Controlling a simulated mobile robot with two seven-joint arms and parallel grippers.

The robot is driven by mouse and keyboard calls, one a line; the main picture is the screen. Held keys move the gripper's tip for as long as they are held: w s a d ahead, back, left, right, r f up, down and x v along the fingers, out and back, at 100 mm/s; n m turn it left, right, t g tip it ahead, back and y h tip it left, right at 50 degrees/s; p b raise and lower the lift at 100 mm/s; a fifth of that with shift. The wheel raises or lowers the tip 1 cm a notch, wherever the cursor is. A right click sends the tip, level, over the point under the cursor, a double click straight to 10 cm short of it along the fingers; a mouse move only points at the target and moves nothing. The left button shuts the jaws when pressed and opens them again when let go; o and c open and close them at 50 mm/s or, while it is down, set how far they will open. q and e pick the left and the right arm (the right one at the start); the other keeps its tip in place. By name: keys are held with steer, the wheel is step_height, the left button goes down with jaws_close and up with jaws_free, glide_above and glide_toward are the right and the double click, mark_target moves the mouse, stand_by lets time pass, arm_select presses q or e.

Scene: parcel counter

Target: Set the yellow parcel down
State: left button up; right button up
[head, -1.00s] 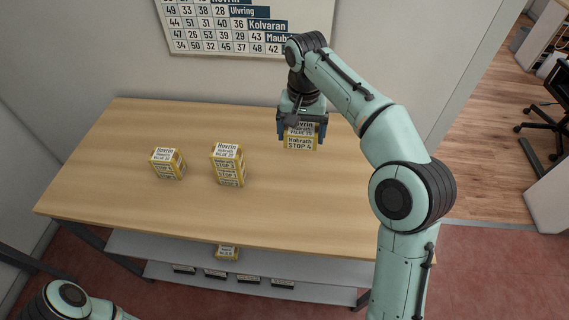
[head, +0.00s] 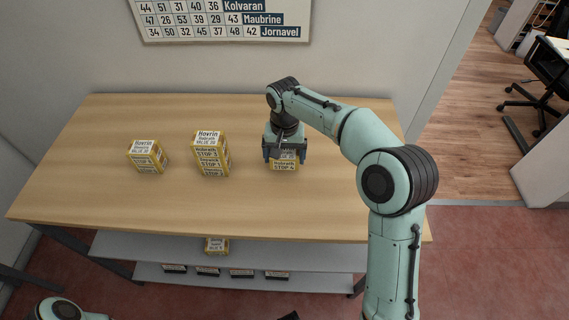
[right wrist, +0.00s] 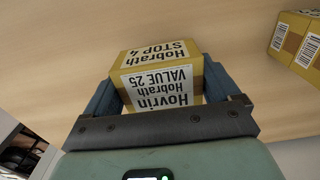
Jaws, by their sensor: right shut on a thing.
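A yellow parcel with white labels reading "Hobrath STOP 4" (head: 284,165) is between the fingers of my right gripper (head: 285,154), over the right half of the wooden counter (head: 340,205). In the right wrist view the same parcel (right wrist: 160,75) sits between both fingers of the gripper (right wrist: 160,92), its "VALUE 25" label facing the camera. The parcel is upright and close to the counter top; I cannot tell whether it touches.
A taller yellow parcel or stack (head: 211,155) stands left of the held parcel, and a smaller yellow parcel (head: 147,156) stands farther left. Another parcel (head: 216,246) lies on the shelf (head: 320,259) below. A number chart (head: 222,20) hangs behind. Counter right of the gripper is clear.

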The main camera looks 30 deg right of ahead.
mark_target(285, 164)
steer(key=shift+f, duration=1.9)
steer(key=shift+f, duration=0.1)
steer(key=o, duration=0.9)
steer(key=shift+b, duration=0.3)
steer(key=shift+c, duration=0.2)
step_height(285, 164, up, 12)
steer(key=shift+r+p, duration=0.1)
steer(key=shift+p, duration=1.05)
